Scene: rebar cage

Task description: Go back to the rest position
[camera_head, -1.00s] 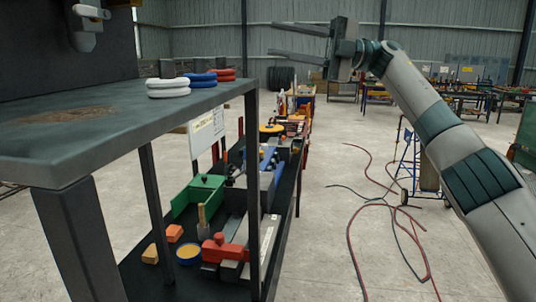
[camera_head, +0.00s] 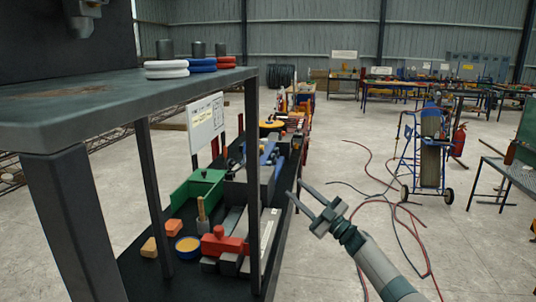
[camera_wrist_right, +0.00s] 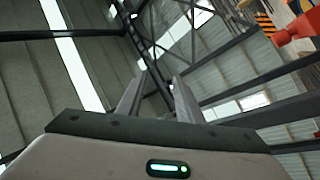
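My right gripper (camera_head: 306,197) is in the lower middle of the head view, to the right of the shelf unit's front post. Its two fingers point up and left, spread apart, with nothing between them. In the right wrist view the fingers (camera_wrist_right: 155,98) also stand apart and empty, with roof beams behind them. My left gripper does not clearly show in the head view; a grey metal part hangs at the top left edge, and I cannot tell whether it belongs to my arm.
A dark workbench (camera_head: 120,100) fills the left, with white rings (camera_head: 166,70), blue rings (camera_head: 203,65) and red rings (camera_head: 226,62) on it. Its lower shelf holds a green box (camera_head: 196,190) and a red vise (camera_head: 222,243). Hoses (camera_head: 372,198) and a cylinder cart (camera_head: 428,150) stand right.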

